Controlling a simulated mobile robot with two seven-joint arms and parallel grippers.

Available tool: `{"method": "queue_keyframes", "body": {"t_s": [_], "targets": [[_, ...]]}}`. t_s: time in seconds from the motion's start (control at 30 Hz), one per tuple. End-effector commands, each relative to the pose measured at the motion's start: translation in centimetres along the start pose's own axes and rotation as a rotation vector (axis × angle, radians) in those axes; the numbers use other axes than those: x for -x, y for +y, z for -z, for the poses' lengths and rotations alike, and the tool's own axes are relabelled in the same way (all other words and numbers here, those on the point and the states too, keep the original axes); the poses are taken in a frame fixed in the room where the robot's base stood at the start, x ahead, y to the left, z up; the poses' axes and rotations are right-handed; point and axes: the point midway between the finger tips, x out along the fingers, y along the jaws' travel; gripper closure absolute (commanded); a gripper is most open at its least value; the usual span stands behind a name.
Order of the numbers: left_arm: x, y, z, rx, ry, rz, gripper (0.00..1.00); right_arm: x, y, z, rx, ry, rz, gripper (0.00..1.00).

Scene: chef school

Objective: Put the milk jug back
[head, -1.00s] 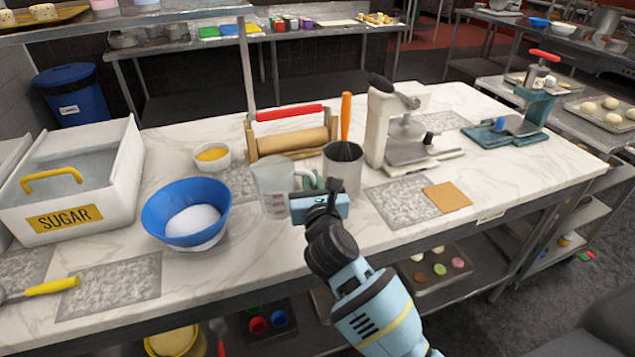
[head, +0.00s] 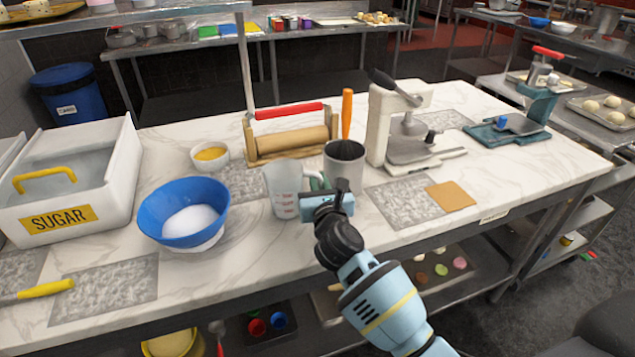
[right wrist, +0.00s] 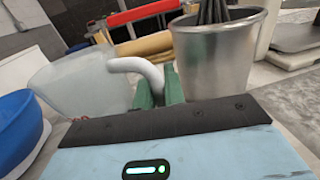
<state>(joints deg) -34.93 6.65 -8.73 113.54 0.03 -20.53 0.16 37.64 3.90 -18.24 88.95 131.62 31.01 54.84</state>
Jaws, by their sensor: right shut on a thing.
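The milk jug (head: 285,190) is a translucent measuring jug with red markings. It stands upright on or just above the marble counter, right of the blue bowl; I cannot tell if its base touches. My right gripper (head: 319,184) is at the jug's right side. In the right wrist view the green fingers (right wrist: 158,88) are shut on the white handle of the jug (right wrist: 80,82). The gripper body hides part of the handle in the head view. My left gripper is not in view.
A metal cup (head: 345,167) with a whisk stands close beside my right gripper. A blue bowl (head: 160,212) of white powder is to the left. A rolling pin rack (head: 290,140) is behind. A grey mat (head: 405,200) lies to the right.

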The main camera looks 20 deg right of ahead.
Motion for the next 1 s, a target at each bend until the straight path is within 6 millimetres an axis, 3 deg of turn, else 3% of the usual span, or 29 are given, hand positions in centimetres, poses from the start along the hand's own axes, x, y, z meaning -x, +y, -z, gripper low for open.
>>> {"method": "queue_keyframes", "body": {"t_s": [0.4, 0.43, 0.57, 1.0], "targets": [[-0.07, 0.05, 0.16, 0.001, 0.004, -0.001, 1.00, -0.02, 0.05, 0.23, -0.002, -0.004, -0.001, 1.00], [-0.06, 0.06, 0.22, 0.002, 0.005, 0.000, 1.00, -0.01, 0.04, 0.23, -0.001, -0.003, -0.001, 0.85], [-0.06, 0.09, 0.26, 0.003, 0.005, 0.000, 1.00, -0.01, 0.03, 0.17, -0.001, -0.004, -0.001, 0.68], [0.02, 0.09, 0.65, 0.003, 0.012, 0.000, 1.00, 0.68, 0.04, -0.11, -0.001, -0.003, -0.001, 0.67]]}}
